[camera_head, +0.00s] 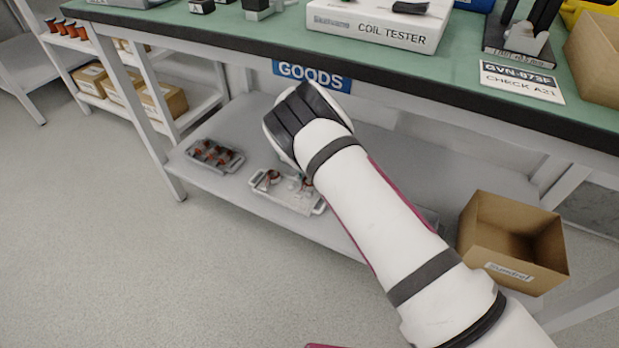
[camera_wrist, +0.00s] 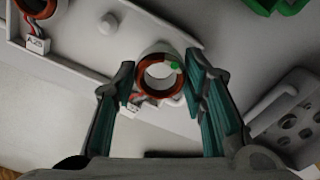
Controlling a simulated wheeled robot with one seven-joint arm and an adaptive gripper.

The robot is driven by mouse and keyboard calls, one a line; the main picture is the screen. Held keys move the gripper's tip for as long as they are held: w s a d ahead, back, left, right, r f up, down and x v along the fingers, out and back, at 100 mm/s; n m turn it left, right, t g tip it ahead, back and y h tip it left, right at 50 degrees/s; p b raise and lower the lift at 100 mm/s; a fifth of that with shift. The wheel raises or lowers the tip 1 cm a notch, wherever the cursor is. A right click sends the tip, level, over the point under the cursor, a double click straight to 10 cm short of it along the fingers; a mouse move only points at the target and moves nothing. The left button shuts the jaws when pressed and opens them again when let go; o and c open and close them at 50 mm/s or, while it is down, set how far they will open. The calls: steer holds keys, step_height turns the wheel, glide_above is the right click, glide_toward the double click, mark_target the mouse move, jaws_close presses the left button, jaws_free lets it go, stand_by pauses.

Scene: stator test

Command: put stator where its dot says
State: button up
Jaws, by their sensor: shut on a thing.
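A white connector with red wires shows just below the ring. In the head view my arm hides the gripper and the held stator. On the lower shelf (camera_head: 375,160) stand a pale tray (camera_head: 297,203) with copper parts and a grey tray (camera_head: 236,164) with several copper parts, below a blue GOODS sign (camera_head: 312,77).
A perforated grey part (camera_wrist: 290,120) is at right. A cardboard box (camera_head: 515,250) stands at the shelf's right end. The green bench top (camera_head: 230,30) overhangs the shelf and carries the coil tester (camera_head: 375,28).

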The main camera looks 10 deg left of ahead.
steer(key=shift+f, duration=0.55)
steer(key=shift+f, duration=0.75)
steer(key=shift+f, duration=0.3)
steer(key=shift+f, duration=0.2)
steer(key=o, duration=1.1)
steer(key=shift+r, duration=0.1)
steer(key=shift+r+p, duration=1.15)
steer(key=shift+r, duration=1.3)
